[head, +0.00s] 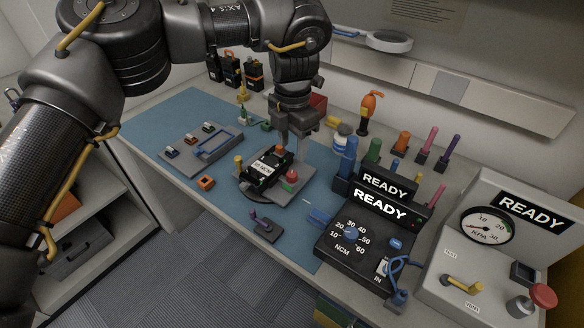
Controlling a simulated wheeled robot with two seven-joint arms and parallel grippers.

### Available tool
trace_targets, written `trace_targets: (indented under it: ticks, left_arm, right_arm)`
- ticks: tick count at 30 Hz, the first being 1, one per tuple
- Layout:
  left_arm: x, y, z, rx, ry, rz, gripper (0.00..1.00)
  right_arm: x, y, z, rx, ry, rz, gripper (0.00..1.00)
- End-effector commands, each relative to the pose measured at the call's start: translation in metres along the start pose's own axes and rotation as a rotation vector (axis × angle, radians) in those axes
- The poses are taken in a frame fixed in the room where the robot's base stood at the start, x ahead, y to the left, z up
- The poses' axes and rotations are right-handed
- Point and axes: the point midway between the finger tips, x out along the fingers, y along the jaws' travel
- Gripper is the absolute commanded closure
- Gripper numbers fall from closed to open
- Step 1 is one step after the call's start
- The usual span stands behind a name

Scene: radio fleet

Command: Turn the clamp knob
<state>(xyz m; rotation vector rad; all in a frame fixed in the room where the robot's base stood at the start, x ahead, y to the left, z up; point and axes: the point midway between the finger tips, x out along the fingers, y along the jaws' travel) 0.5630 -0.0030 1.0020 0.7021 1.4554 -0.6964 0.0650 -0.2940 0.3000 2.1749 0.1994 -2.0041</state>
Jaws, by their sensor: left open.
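A dark fixture plate (296,189) lies on the blue mat, with a black radio (265,168) held on it. A red knob (291,175) stands at the plate's right side and a yellow peg (239,161) at its left; I cannot tell for sure which is the clamp knob. My left gripper (290,150) points down above the back of the fixture, open. Its fingertips are close behind the radio and the red knob; whether they touch anything is unclear. My right gripper is not in view.
A grey tray (182,160) with small parts lies left on the blue mat (160,125). A black NCM tester (330,246) and a KPA gauge box (440,270) stand at right. Several coloured tools (402,142) stand behind. The mat's front left is mostly clear.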

Motion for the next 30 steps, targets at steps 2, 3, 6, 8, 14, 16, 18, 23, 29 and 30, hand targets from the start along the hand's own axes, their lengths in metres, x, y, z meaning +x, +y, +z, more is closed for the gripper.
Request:
trace_targets:
  ticks: [2,3,6,8,14,16,18,23,29,30]
  left_arm:
    - [0.015,0.0,-0.001,0.0,0.004,-0.004,0.52]
    - [0.023,0.0,-0.001,-0.001,0.002,-0.003,0.52]
    - [0.042,0.001,-0.002,-0.003,0.002,-0.003,0.52]
    - [0.053,0.001,-0.002,-0.003,0.003,-0.003,0.52]
    - [0.079,0.001,-0.002,-0.005,0.0,-0.002,0.52]
    - [0.084,0.001,-0.002,-0.006,-0.001,-0.002,0.52]
    - [0.087,0.002,-0.002,-0.006,-0.001,-0.002,0.52]
    - [0.088,0.002,-0.002,-0.007,-0.002,-0.001,0.52]
    - [0.088,0.002,-0.002,-0.007,-0.001,-0.001,0.61]
    - [0.088,0.002,-0.002,-0.007,-0.001,-0.001,0.67]
  right_arm:
    - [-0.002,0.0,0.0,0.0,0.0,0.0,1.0]
    - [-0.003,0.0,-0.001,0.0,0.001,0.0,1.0]
    - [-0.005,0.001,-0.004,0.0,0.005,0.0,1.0]
    - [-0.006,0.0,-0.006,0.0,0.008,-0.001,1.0]
    - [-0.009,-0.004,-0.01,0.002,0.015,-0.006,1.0]
    - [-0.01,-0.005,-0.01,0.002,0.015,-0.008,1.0]
    - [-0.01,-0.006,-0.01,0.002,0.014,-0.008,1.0]
    - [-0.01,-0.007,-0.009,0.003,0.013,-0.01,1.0]
    - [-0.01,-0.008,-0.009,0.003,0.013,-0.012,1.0]
    - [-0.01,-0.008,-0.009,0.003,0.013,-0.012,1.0]
